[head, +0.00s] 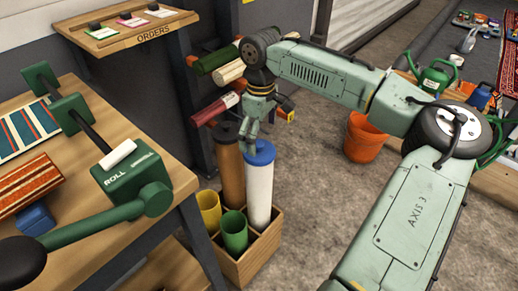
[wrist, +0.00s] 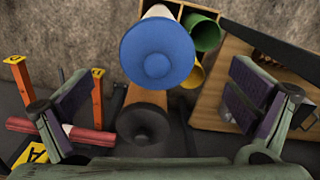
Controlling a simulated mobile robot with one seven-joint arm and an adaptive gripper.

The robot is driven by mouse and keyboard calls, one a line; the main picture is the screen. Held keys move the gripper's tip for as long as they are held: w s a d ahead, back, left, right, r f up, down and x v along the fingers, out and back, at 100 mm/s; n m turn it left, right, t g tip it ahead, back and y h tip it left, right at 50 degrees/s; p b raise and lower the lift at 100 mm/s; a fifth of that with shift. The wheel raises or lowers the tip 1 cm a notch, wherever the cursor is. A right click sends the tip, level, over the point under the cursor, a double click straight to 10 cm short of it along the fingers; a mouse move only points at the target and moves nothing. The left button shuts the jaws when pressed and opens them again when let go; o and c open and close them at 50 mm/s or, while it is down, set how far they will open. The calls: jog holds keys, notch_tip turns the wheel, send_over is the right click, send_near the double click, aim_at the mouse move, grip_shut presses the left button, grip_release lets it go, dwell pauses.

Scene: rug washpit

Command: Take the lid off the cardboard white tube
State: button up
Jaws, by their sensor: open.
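The white tube (head: 259,196) stands upright in a compartment of the wooden crate (head: 262,252). Its blue lid (head: 259,152) sits on its top end. In the wrist view the blue lid (wrist: 158,66) shows face on, with a round knob in its middle, and a little of the white tube (wrist: 157,12) shows beyond it. My gripper (head: 249,132) is above and just beside the lid in the head view. In the wrist view its fingers stand wide apart on either side, with nothing between them gripped. I cannot tell the exact height gap.
A brown tube (head: 229,172) with a dark lid (wrist: 146,123) stands close by the white one. Yellow (head: 208,208) and green (head: 234,232) tubes are in the crate's front. A workbench (head: 105,235) is left; an orange bucket (head: 364,138) stands on the floor.

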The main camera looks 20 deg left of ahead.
aim_at(262, 145)
notch_tip(262, 145, down, 5)
jog(key=shift+w+d+f+p, duration=0.1)
jog(key=shift+w+p, duration=0.05)
jog(key=shift+p, duration=0.15)
jog(key=c, duration=1)
